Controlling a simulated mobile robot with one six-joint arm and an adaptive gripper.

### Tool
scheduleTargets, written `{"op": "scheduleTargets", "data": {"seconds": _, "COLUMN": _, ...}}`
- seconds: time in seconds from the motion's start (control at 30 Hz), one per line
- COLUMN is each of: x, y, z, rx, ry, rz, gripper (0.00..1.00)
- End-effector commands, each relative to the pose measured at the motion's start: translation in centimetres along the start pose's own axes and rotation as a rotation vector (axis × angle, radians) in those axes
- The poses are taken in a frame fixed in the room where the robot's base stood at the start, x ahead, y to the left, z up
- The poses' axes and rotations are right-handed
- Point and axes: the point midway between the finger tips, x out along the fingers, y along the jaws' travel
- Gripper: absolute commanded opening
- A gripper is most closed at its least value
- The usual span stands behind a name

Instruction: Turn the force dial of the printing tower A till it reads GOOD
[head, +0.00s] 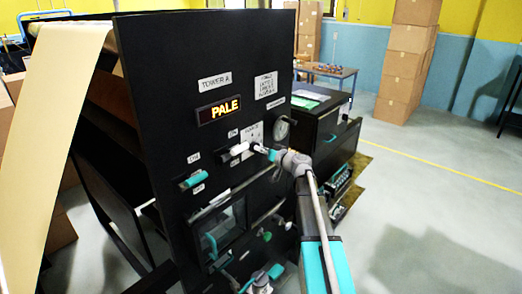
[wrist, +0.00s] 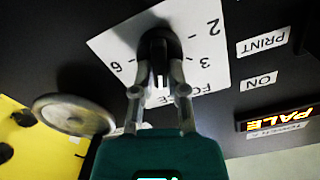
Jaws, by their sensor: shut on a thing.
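The printing tower A (head: 165,80) is a tall black panel with a TOWER A label. Its lit display (head: 219,110) reads PALE in orange; the display (wrist: 283,119) also shows upside down in the wrist view. The force dial (wrist: 157,45) is a black knob with a white mark, on a white plate (wrist: 118,45) with the numbers 2, 3 and 6 in sight. My gripper (wrist: 160,88) is shut on the knob, one finger on each side. In the head view my gripper (head: 264,150) reaches the panel and hides most of the dial.
A pale paper web (head: 60,120) runs down at the left. The floor at the right is clear.

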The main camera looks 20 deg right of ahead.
Motion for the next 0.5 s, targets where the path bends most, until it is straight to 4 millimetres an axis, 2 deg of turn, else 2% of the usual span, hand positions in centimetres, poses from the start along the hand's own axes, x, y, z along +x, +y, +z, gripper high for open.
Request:
{"op": "scheduleTargets", "data": {"seconds": 0.3, "x": 0.02, "y": 0.15, "z": -0.01, "rx": 0.254, "ry": 0.001, "rz": 0.0, "gripper": 0.0}}
{"op": "scheduleTargets", "data": {"seconds": 0.5, "x": 0.01, "y": 0.2, "z": 0.0, "rx": 0.359, "ry": 0.001, "rz": 0.0, "gripper": 0.0}}
